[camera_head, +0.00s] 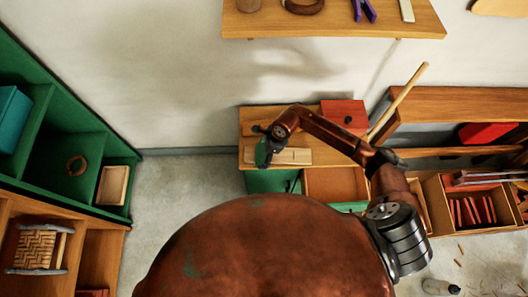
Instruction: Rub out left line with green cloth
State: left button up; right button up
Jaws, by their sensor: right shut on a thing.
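My right gripper (271,139) is over the left part of a wooden cabinet top (247,112). It is shut on the green cloth (262,154), a small dark green patch below the fingers. The cloth is over the left end of a pale wooden board (295,156) lying on the cabinet top. I cannot tell whether the cloth touches the board. The left line cannot be made out; the board's left end is partly hidden by the gripper and cloth. My left gripper is not in view.
A red box (343,112) stands behind my right forearm on the cabinet top. An open drawer (335,184) juts out below. A wall shelf (330,22) hangs above. A green shelf unit (75,150) stands at left. Grey floor between is clear.

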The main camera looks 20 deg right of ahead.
aim_at(263, 148)
jog(key=shift+f+b, duration=0.4)
jog(key=shift+f, duration=0.15)
dwell(0.4)
